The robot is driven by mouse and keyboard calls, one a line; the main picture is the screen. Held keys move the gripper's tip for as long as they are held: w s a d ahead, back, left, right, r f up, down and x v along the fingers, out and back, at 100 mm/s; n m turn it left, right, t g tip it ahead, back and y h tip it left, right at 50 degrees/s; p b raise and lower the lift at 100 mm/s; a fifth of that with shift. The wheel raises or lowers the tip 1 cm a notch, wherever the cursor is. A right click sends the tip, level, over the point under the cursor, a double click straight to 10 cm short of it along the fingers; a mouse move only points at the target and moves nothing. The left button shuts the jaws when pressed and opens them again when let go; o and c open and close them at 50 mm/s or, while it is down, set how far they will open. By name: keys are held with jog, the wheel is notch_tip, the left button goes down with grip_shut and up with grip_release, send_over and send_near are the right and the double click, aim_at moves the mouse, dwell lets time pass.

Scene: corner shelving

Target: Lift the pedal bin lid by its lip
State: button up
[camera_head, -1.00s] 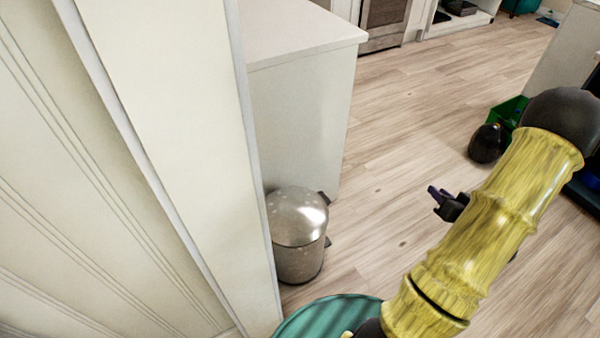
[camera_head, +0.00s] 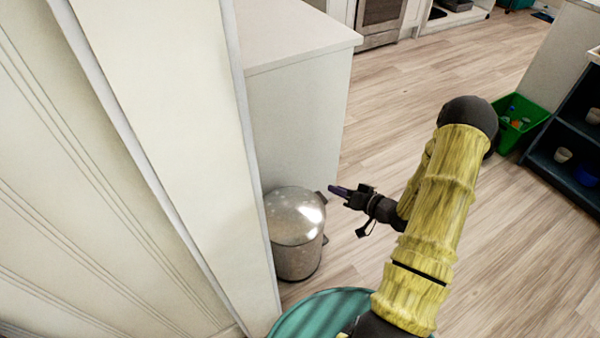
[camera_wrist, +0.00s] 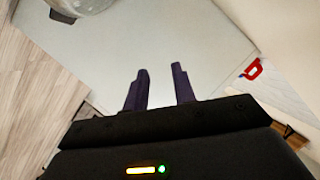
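The pedal bin (camera_head: 297,258) is a silver metal cylinder standing on the floor beside a pale cabinet. Its domed lid (camera_head: 293,213) looks closed, with a dark lip (camera_head: 321,198) at its upper right edge. My gripper (camera_head: 336,190) is just right of the lip, at about lid height in the picture; I cannot tell whether they touch. In the wrist view the two purple fingers (camera_wrist: 160,88) are apart with nothing between them. Part of the bin shows at the top left of the wrist view (camera_wrist: 85,5), beside a dark piece (camera_wrist: 62,15).
A pale cabinet (camera_head: 295,125) stands behind the bin, and a pale panel (camera_head: 165,140) rises at the left. A green crate (camera_head: 540,112) and a dark shelf (camera_head: 575,165) stand at the right. The wooden floor (camera_head: 430,85) between is clear.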

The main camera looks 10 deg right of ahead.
jog(key=shift+w, duration=0.1)
jog(key=b+x, duration=0.2)
jog(key=x, duration=1.5)
jog(key=shift+w, duration=0.1)
grip_shut()
dwell(0.7)
jog(key=c, duration=0.5)
grip_release()
jog(key=o, duration=0.5)
